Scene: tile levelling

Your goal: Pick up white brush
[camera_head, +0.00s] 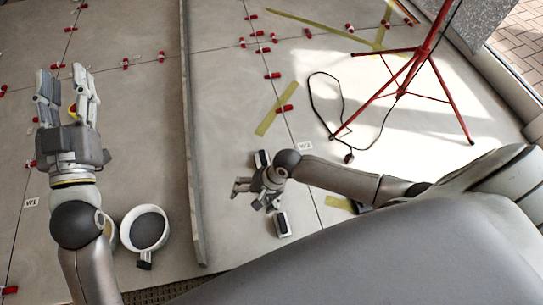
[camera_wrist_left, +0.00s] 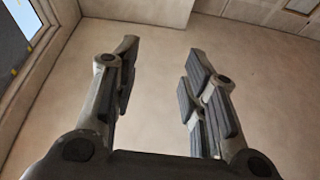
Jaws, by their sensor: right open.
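No thing can be told for sure as the white brush. Two small white-and-black pieces lie on the floor by my right gripper: one (camera_head: 282,224) just below it, one (camera_head: 262,159) just above it. Whether either is the brush, or both are parts of one thing beneath the gripper, I cannot tell. My right gripper (camera_head: 244,194) is open over the floor, fingers toward the left. My left gripper (camera_head: 68,88) is open and raised at the left, fingers pointing up the picture; its open, empty fingers also show in the left wrist view (camera_wrist_left: 160,85).
A white round container (camera_head: 146,210) with a black handle stands beside my left arm. A long grey rail (camera_head: 190,130) divides the floor between my arms. A red tripod (camera_head: 403,85) with a black cable (camera_head: 341,105) stands at right. Several red-and-white levelling clips (camera_head: 272,76) dot the tile joints.

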